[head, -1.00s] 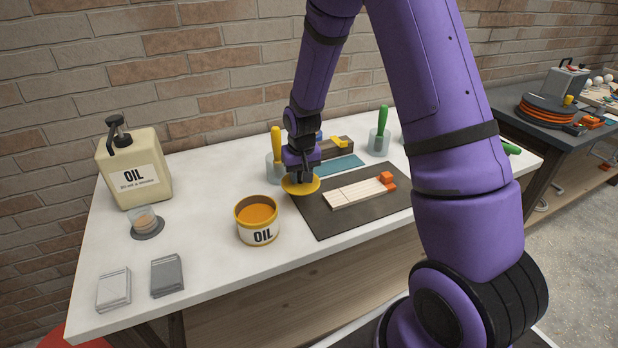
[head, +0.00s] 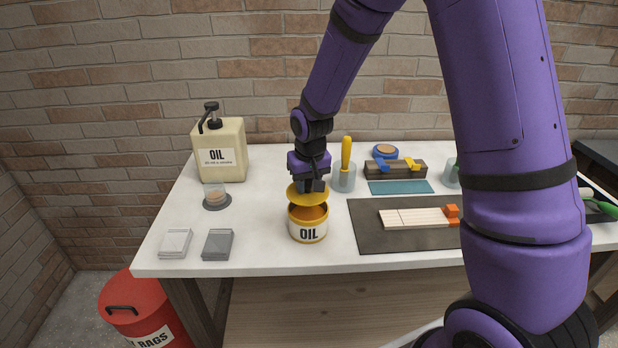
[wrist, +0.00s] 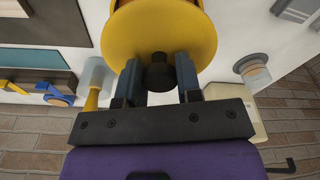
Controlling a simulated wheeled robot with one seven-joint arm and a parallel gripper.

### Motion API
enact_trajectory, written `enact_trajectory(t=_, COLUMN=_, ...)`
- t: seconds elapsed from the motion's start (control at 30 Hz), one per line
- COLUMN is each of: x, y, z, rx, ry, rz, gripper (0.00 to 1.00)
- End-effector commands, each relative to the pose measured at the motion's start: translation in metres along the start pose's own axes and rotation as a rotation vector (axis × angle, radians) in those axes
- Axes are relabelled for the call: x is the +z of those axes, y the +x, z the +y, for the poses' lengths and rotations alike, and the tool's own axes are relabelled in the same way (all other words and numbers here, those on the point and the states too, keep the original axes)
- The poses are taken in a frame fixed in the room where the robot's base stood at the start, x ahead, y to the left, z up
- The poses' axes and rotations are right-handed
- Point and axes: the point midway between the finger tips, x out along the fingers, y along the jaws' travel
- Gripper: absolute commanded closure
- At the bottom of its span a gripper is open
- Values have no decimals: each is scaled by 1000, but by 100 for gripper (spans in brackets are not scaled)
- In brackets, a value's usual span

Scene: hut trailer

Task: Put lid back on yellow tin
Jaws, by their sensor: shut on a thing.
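The yellow tin (head: 308,231), labelled OIL, stands upright and open on the white table. Its orange inside shows below the lid in the head view. The yellow lid (head: 306,199) is held just above the tin's mouth, with a gap at the front and a slight tilt. My gripper (head: 312,186) is shut on the lid's dark knob. In the wrist view the two fingers of my gripper (wrist: 159,72) stand on either side of the knob (wrist: 159,73), and the round lid (wrist: 150,30) hides most of the tin.
A glass with a yellow-handled tool (head: 345,165) stands close behind right. A dark mat (head: 375,235) with wooden strips lies right.

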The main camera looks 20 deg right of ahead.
Motion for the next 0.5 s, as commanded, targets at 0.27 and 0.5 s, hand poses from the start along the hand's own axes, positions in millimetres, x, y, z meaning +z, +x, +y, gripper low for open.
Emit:
enact_trajectory(t=0.27, x=3, y=24, z=0, rx=0, ry=1, rz=-2, gripper=90)
enact_trajectory(t=0.5, x=5, y=38, z=0, rx=0, ry=1, rz=-1, gripper=90)
